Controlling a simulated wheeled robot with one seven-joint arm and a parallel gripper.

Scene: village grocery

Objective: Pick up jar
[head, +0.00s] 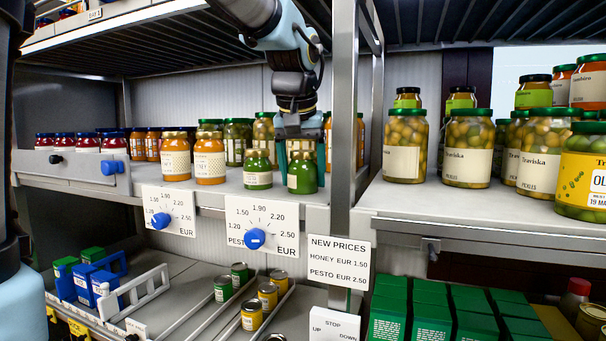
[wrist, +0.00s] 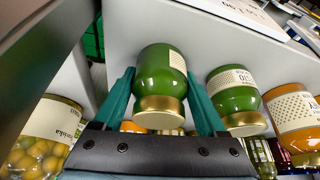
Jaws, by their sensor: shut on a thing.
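A green pesto jar (head: 302,175) with a gold lid is at the front edge of the middle shelf, just left of the grey upright. My gripper (head: 300,150) comes down over it from above, with one finger on each side. In the wrist view the jar (wrist: 161,72) sits between the two teal fingers, and my gripper (wrist: 160,88) is shut on it. I cannot tell whether its base touches the shelf. A second green jar (head: 257,170) stands just left of it, apart from the fingers; it also shows in the wrist view (wrist: 234,92).
Orange jars (head: 209,160) stand farther left and more jars behind. The grey upright (head: 343,110) is close on the right, with pickle jars (head: 405,147) beyond it. Price dials (head: 262,226) hang from the shelf edge. A lower rack (head: 180,310) holds tins and boxes.

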